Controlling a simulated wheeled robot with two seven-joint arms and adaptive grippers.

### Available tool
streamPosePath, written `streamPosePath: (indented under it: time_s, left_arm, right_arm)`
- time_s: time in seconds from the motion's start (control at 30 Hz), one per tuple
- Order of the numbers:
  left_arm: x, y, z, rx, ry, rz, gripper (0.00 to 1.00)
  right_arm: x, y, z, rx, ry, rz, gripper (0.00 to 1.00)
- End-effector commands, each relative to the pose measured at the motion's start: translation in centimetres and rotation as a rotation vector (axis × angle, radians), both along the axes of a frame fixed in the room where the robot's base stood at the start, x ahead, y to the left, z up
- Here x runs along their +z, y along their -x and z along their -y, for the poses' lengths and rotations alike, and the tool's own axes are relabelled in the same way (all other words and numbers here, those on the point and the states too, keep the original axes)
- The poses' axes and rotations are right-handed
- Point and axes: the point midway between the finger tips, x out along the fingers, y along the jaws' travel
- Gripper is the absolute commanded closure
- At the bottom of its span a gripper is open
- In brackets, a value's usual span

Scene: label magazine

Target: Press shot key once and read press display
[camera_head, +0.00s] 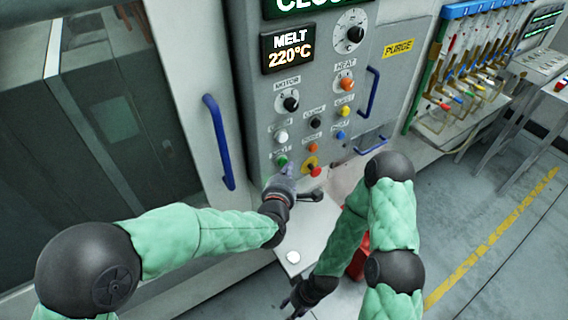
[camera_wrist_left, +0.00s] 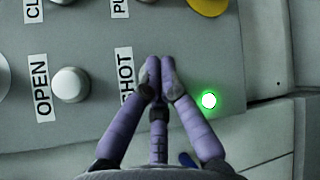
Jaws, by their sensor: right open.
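The press panel (camera_head: 256,115) stands upright in the middle of the head view. The green shot key (camera_head: 281,161) is low on it. My left gripper (camera_head: 287,170) is at this key. In the left wrist view its fingertips (camera_wrist_left: 160,72) are together and empty, beside the SHOT label (camera_wrist_left: 126,78), and hide the key; whether they touch it is unclear. A green lamp (camera_wrist_left: 209,100) glows to their right. The top display (camera_head: 318,4) is cut off and shows green letters like "CLOS". The lower display (camera_head: 288,47) reads "MELT 220°C". My right gripper (camera_head: 294,300) is open, low down.
The OPEN key (camera_wrist_left: 70,85) is left of the fingers in the wrist view. A red stop knob on yellow (camera_head: 314,170) is close to my left gripper. Blue handles (camera_head: 218,140) stick out from the machine. A pale ledge (camera_head: 300,240) lies below the panel.

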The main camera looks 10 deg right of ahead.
Motion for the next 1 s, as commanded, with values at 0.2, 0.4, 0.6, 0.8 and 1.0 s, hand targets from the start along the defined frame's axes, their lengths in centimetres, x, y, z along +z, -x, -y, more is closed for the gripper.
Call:
streamPosePath:
  time_s: [0.2, 0.4, 0.6, 0.8, 1.0]
  left_arm:
    - [-0.03, -0.18, -0.06, 0.001, 0.0, 0.001, 1.0]
    - [-0.03, -0.37, -0.14, 0.001, 0.0, 0.001, 1.0]
    - [-0.04, -0.57, -0.21, 0.0, 0.0, 0.0, 1.0]
    - [-0.06, -0.76, -0.29, 0.0, 0.0, 0.0, 1.0]
    - [-0.03, -0.85, -0.32, 0.001, 0.0, -0.001, 1.0]
  right_arm:
    - [-0.19, 0.0, 0.0, 0.0, 0.0, 0.0, 0.56]
    - [-0.37, -0.01, 0.01, 0.0, 0.0, 0.0, 0.56]
    - [-0.55, 0.0, 0.0, 0.0, 0.0, 0.0, 0.56]
    - [-0.73, 0.0, 0.0, 0.0, 0.0, 0.0, 0.56]
    - [-0.78, 0.0, 0.0, 0.0, 0.0, 0.0, 0.56]
